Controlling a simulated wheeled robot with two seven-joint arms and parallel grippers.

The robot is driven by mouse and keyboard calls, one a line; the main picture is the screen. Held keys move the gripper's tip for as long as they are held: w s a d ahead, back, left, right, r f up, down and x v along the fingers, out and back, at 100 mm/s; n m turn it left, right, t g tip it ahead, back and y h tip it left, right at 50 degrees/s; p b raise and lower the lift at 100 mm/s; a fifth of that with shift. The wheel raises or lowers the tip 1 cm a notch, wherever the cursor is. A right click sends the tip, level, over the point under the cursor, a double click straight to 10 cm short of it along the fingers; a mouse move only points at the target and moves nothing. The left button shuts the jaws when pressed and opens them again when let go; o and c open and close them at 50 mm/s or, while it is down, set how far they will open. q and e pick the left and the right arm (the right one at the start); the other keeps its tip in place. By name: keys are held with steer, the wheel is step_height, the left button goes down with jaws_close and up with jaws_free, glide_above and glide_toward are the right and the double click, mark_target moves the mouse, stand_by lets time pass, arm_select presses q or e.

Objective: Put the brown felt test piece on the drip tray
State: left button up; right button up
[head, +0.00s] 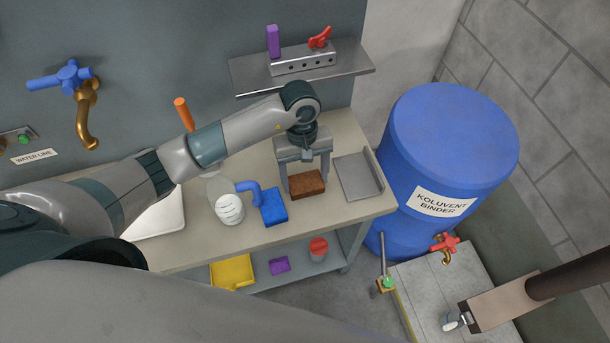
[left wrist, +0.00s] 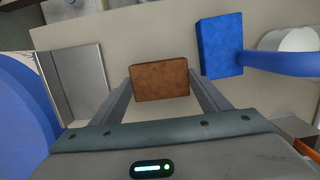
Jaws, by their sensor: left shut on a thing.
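The brown felt test piece (head: 307,185) is a small rough block between the two fingers of my left gripper (head: 305,188). That gripper points down over the right part of the bench and is shut on the piece. The left wrist view also shows the brown piece (left wrist: 160,80) between the finger ends. I cannot tell whether it touches the bench. The drip tray (head: 357,176), a flat grey metal plate with a raised edge, lies just right of the gripper, apart from the piece. It also shows in the left wrist view (left wrist: 76,85). My right gripper is not in view.
A blue block (head: 274,213) and a white bottle (head: 228,205) stand left of the gripper. A blue drum (head: 449,150) stands beyond the bench's right end. A metal shelf (head: 300,78) with a peg rack is behind the gripper.

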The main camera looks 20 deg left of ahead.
mark_target(304, 176)
arm_select(q)
steer(key=shift+f, duration=0.15)
steer(key=o, duration=1)
steer(key=shift+o, duration=0.2)
steer(key=shift+r, duration=0.25)
steer(key=shift+w+r, duration=0.1)
steer(key=shift+r, duration=0.1)
step_height(304, 176, up, 11)
steer(key=w+a+b, duration=0.1)
steer(key=b, duration=0.4)
steer(key=shift+w+r, duration=0.15)
steer(key=shift+r, duration=0.05)
steer(key=shift+c, duration=0.3)
